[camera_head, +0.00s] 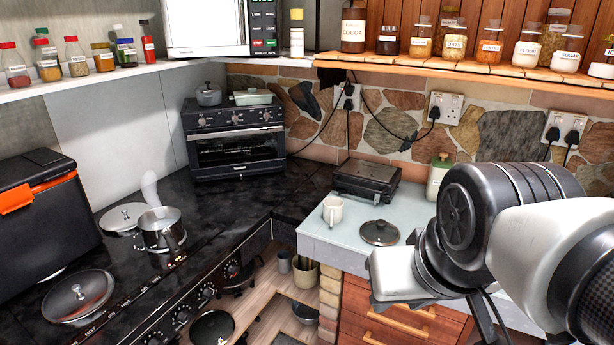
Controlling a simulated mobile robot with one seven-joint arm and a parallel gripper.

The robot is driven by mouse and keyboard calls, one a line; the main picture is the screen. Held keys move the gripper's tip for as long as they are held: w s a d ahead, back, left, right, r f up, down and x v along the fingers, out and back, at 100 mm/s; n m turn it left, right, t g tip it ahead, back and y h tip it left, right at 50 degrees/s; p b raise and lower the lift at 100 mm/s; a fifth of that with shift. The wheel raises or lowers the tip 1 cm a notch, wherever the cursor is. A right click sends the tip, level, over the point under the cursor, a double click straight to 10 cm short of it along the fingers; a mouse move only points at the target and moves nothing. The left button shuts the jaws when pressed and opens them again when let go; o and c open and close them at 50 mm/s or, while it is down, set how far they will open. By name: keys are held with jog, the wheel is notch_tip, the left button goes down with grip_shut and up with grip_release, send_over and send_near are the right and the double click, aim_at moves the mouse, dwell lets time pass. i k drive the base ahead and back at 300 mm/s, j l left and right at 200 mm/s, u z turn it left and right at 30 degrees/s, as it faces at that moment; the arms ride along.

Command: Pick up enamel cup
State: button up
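The cup (333,211) is small and white, with its handle showing on its near side. It stands upright on the pale counter (345,238), near the counter's left edge. My gripper (405,278) is to the right of the cup and nearer the camera, apart from it. The fingers are not clear from this angle, so I cannot tell whether they are open or shut. Nothing held can be made out.
A dark lid (380,232) lies just right of the cup. A black grill (366,180) stands behind it, and a green-white jar (437,177) stands to the right. The dark hob, left, holds a steel pan (160,229). Wooden drawers (400,322) are below the counter.

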aim_at(333, 206)
jog(key=i+j+z, duration=0.15)
jog(key=i+j, duration=0.2)
jog(key=i, duration=0.3)
jog(key=i+j+z, duration=0.15)
jog(key=i+j, duration=0.3)
jog(key=i, duration=0.15)
jog(key=z, duration=1.15)
